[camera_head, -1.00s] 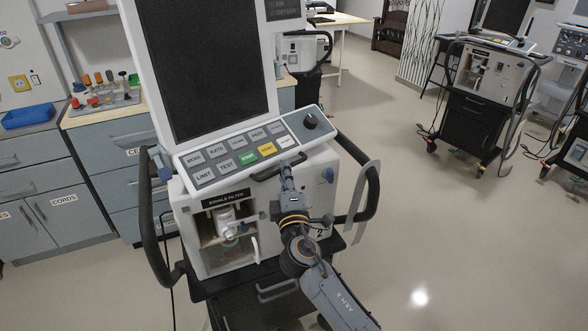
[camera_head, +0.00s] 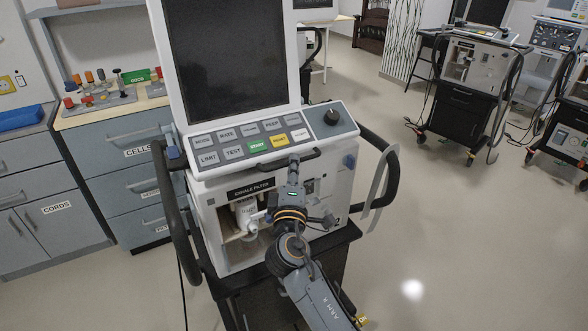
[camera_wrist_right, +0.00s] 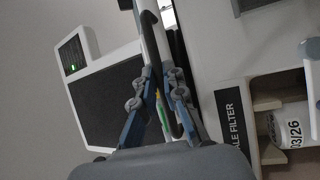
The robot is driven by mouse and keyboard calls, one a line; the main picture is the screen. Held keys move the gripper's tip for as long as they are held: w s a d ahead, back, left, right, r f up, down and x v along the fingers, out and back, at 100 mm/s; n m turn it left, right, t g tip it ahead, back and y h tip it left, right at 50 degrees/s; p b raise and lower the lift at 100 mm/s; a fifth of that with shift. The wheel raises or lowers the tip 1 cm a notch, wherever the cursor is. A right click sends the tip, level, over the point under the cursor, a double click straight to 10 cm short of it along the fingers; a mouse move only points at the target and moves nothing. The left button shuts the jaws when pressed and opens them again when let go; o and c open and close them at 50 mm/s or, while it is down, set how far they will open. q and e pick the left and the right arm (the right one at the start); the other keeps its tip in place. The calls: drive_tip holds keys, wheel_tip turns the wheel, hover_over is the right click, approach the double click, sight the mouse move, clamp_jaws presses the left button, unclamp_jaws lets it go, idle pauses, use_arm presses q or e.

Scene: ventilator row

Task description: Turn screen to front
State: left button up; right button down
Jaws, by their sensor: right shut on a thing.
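The ventilator's dark screen (camera_head: 228,55) in its white frame stands above a tilted control panel (camera_head: 345,127) with labelled buttons and a knob. The screen faces roughly toward me, turned a little. A black handle (camera_head: 264,164) runs along the panel's front edge. My right gripper (camera_head: 293,167) is shut on this handle, near its middle. In the right wrist view, the fingers (camera_wrist_right: 160,78) close around the black handle (camera_wrist_right: 150,18), and the screen (camera_wrist_right: 108,97) shows to the left. My left gripper is not in view.
The white ventilator body (camera_head: 328,190) has an open exhale filter bay and black side rails (camera_head: 388,178). Drawers (camera_head: 128,146) and a blue tray (camera_head: 20,117) are at left. Another ventilator cart (camera_head: 460,115) stands at right. The floor between is clear.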

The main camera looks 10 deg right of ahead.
drive_tip(key=c, duration=1.7)
unclamp_jaws()
drive_tip(key=shift+f, duration=0.1)
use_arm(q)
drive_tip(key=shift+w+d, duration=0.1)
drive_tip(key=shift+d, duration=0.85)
use_arm(e)
drive_tip(key=v, duration=1.1)
drive_tip(key=shift+s, duration=0.4)
